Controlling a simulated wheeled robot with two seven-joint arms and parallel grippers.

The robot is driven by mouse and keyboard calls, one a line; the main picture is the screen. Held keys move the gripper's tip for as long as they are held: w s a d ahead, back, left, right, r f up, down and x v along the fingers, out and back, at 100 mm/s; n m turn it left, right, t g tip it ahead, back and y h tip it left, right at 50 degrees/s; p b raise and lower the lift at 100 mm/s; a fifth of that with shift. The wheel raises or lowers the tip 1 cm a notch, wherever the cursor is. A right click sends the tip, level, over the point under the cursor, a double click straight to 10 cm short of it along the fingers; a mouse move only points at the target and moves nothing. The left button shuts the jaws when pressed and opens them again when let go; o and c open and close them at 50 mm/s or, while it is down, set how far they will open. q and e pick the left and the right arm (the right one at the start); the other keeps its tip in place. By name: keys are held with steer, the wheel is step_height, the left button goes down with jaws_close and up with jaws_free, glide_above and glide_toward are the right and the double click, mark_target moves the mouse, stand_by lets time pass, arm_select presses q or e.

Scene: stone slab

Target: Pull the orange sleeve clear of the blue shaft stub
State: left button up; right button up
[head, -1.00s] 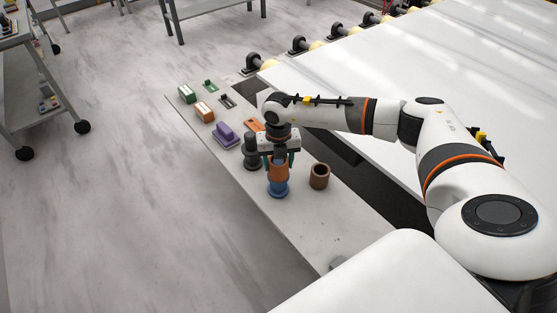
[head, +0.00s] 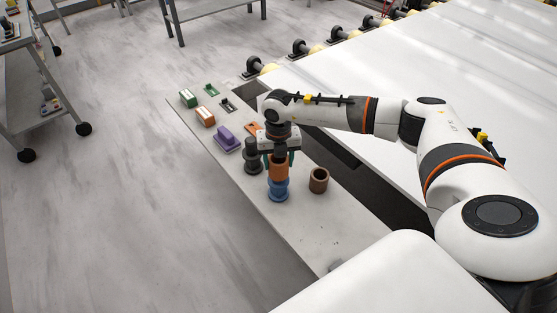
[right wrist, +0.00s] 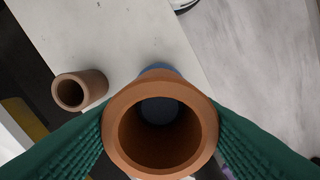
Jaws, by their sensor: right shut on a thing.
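The orange sleeve (head: 278,171) is upright between the fingers of my right gripper (head: 279,160), which is shut on it. The blue shaft stub (head: 278,190) stands on the slab directly below the sleeve, its lower part and flange in sight. In the right wrist view the green ridged fingers press on both sides of the sleeve (right wrist: 112,125). Down its bore a dark bluish round end shows, and a bit of the blue stub (right wrist: 160,72) shows past the rim. I cannot tell whether the stub's top is still inside the sleeve. My left gripper is not in view.
A brown hollow cylinder (head: 319,180) stands right of the stub. A dark grey stepped post (head: 251,153) stands close on the left. Purple (head: 227,138), orange (head: 205,116) and green (head: 187,96) blocks lie farther back. The slab's front part (head: 315,235) is clear.

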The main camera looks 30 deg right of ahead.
steer(key=shift+r+p, duration=1.45)
steer(key=shift+r, duration=0.75)
step_height(320, 180, up, 6)
steer(key=p, duration=0.4)
steer(key=s+a+r+m+b, duration=0.3)
steer(key=s+a+r+m, duration=0.1)
steer(key=m, duration=1.1)
steer(key=s+a+r+m+b, duration=0.3)
steer(key=s+a+m, duration=0.3)
steer(key=m, duration=1)
steer(key=a+r, duration=0.1)
steer(key=a, duration=0.2)
steer(key=shift+s+r, duration=0.2)
steer(key=shift+s, duration=0.15)
